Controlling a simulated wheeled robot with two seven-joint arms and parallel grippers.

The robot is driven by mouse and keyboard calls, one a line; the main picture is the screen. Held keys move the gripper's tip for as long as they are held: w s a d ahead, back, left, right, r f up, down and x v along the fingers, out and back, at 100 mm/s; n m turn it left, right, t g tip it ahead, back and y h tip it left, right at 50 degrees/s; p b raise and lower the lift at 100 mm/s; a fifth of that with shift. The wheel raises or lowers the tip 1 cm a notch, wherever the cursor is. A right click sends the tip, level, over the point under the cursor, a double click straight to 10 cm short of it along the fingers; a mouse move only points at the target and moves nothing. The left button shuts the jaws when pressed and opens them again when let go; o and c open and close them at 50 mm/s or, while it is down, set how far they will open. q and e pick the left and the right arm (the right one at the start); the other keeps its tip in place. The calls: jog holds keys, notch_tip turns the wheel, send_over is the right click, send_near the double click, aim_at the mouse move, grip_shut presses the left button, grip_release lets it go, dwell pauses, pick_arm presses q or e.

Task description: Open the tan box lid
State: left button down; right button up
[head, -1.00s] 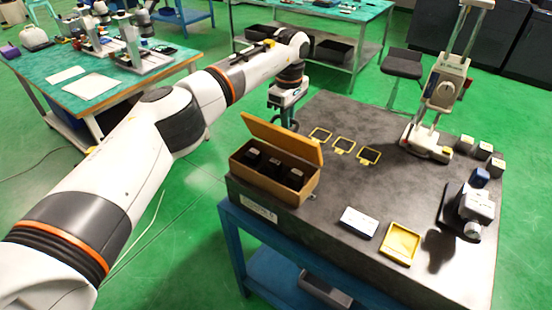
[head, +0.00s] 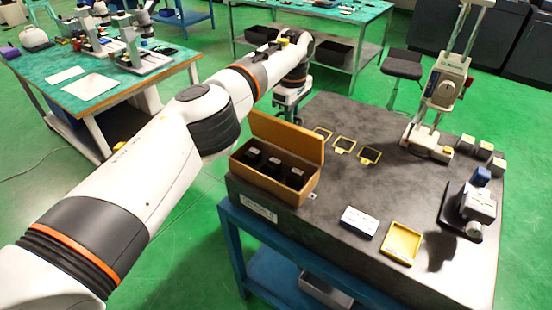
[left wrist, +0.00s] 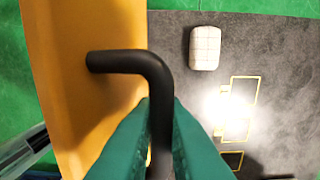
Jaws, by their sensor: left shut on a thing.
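The tan box (head: 285,190) stands at the near left of the dark slab, with several black items inside. Its lid (head: 288,137) is raised along the far side, steeply tilted, with its inner face towards the head camera. In the left wrist view the lid (left wrist: 70,80) fills the left side, with a bent black handle (left wrist: 120,61) on it. My left gripper (left wrist: 160,115) is shut on the handle, its green fingers on either side of it. In the head view the gripper (head: 289,101) is behind the lid, its fingertips hidden. My right gripper is not in view.
Yellow frames (head: 343,145) lie on the slab (head: 350,185) just behind and right of the lid. A white box (head: 359,221) and a yellow tray (head: 401,243) are at the front. A tall stand (head: 440,95) and a small device (head: 470,208) stand right.

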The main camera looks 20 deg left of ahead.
pick_arm(q)
jog(key=c, duration=1.6)
grip_release()
jog(key=shift+a+f, duration=0.1)
jog(key=shift+f, duration=0.1)
jog(key=shift+o, duration=0.2)
jog(key=shift+r, duration=0.1)
jog(key=shift+r+p, duration=1.25)
jog(key=shift+r, duration=0.25)
notch_tip(320, 180, up, 4)
jog(key=p, duration=0.4)
jog(key=shift+r, duration=0.1)
